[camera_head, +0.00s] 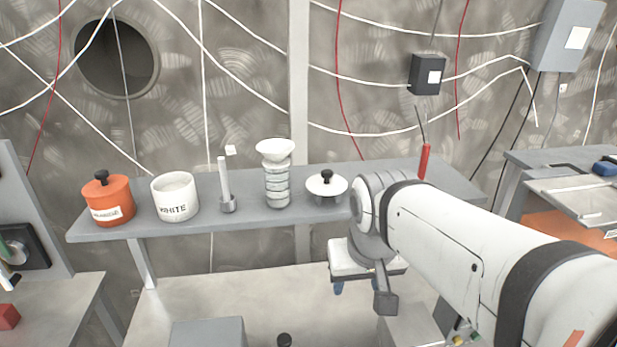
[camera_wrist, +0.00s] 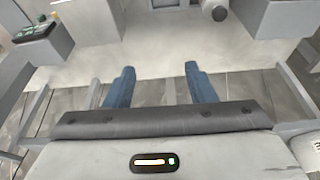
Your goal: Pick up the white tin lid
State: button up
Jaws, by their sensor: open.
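The white lid (camera_head: 327,185) with a black knob sits on the grey shelf (camera_head: 235,218), resting on a small grey support. The open white tin (camera_head: 175,198) marked "WHITE" stands farther left on the shelf, with no lid on it. My gripper (camera_head: 352,288) is in front of and below the lid, at the right, apart from it. In the wrist view my gripper (camera_wrist: 158,72) shows two blue fingers spread wide with nothing between them. The lid is not visible in the wrist view.
Left of the lid stand a stacked jar with a white funnel top (camera_head: 276,172), a white stick in a small grey holder (camera_head: 226,190) and an orange lidded tin (camera_head: 107,202). A red rod (camera_head: 424,160) stands right of the lid, behind my arm. A workbench (camera_head: 560,165) is at right.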

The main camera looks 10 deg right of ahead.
aim_at(327, 172)
jog(key=w+r+m, duration=0.1)
jog(key=w+r, duration=0.3)
jog(key=w, duration=0.3)
jog(key=w+a+r+b, duration=0.1)
jog(key=w+r, duration=0.4)
jog(key=w, duration=0.3)
jog(key=w+r+m+h+b, duration=0.1)
jog(key=w+r, duration=0.4)
jog(key=w, duration=0.2)
jog(key=shift+w+a+r+m+t, duration=0.1)
jog(key=shift+w+a+m+t, duration=0.1)
jog(key=shift+a+m+t, duration=0.15)
jog(key=x, duration=0.6)
jog(key=shift+d+f, duration=0.3)
jog(key=shift+d, duration=0.1)
jog(key=shift+s, duration=0.1)
jog(key=shift+c, duration=0.4)
jog(key=c, duration=1)
